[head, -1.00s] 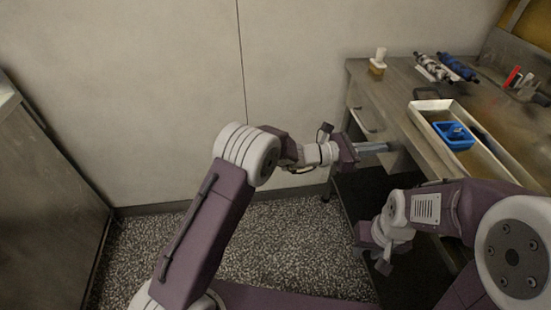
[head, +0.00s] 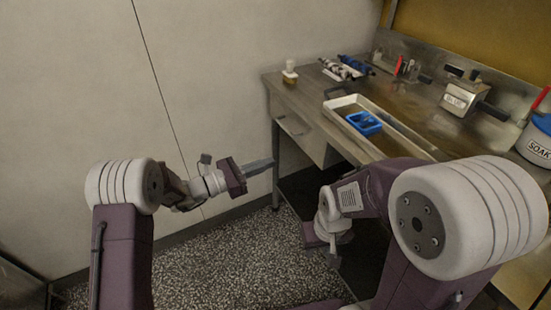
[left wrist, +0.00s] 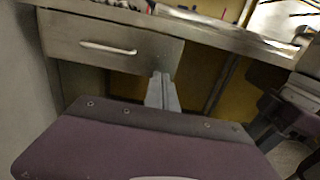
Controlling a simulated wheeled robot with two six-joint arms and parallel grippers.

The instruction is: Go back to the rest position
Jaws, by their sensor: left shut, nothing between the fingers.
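My left gripper (head: 262,167) is shut and empty in the head view. It points right, in the air in front of the workbench's drawer side. In the left wrist view its closed fingers (left wrist: 162,92) show in front of the drawer (left wrist: 115,48). My right arm is folded at the lower right of the head view. Its wrist (head: 330,215) hangs low beside the bench, and its fingers cannot be made out.
The metal workbench (head: 300,105) holds a pale tray (head: 412,140) with a blue container (head: 363,123), rollers (head: 345,67), a small bottle (head: 289,72), a metal device (head: 462,97) and a white SOAK bucket (head: 537,145). A wall stands at left; speckled floor is open below.

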